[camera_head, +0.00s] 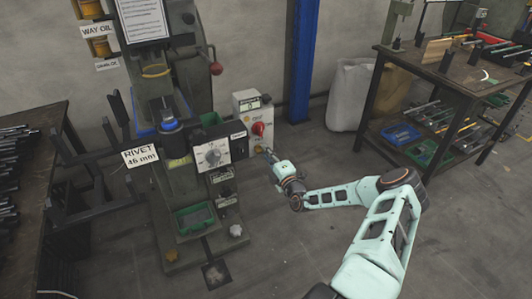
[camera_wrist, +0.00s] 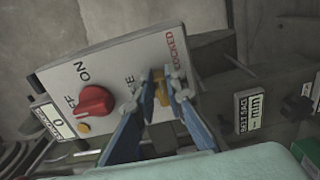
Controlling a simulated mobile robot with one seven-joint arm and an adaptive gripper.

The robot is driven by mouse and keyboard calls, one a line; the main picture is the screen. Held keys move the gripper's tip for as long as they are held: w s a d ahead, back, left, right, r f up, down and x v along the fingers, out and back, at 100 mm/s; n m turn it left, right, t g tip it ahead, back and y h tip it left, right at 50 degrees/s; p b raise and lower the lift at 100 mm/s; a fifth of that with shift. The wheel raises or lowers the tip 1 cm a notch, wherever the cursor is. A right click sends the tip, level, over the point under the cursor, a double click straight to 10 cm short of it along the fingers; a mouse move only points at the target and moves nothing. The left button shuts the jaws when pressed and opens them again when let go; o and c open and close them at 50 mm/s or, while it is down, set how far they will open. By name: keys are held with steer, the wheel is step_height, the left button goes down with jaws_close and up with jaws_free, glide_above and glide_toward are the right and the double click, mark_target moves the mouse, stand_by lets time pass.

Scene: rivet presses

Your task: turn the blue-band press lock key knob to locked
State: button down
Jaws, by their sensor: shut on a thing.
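The blue-band press (camera_head: 168,125) stands left of centre in the head view, with a pale control box (camera_head: 246,103) on its right side. In the wrist view the box's face (camera_wrist: 125,62) shows close up. The yellow lock key knob (camera_wrist: 160,92) sits on it between a partly hidden label ending in E and the red LOCKED label (camera_wrist: 172,52). My gripper (camera_wrist: 160,82) has its two blue fingers on either side of the knob, shut on it. The knob's bar points roughly up the wrist picture, at neither label clearly.
A red ON/OFF knob (camera_wrist: 96,100) is beside the key knob on the same face.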

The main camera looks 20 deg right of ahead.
steer(key=shift+a+f, duration=0.1)
steer(key=shift+a, duration=0.05)
steer(key=c, duration=2)
jaws_free()
steer(key=shift+o, duration=0.2)
steer(key=s, duration=1.2)
steer(key=shift+d, duration=0.25)
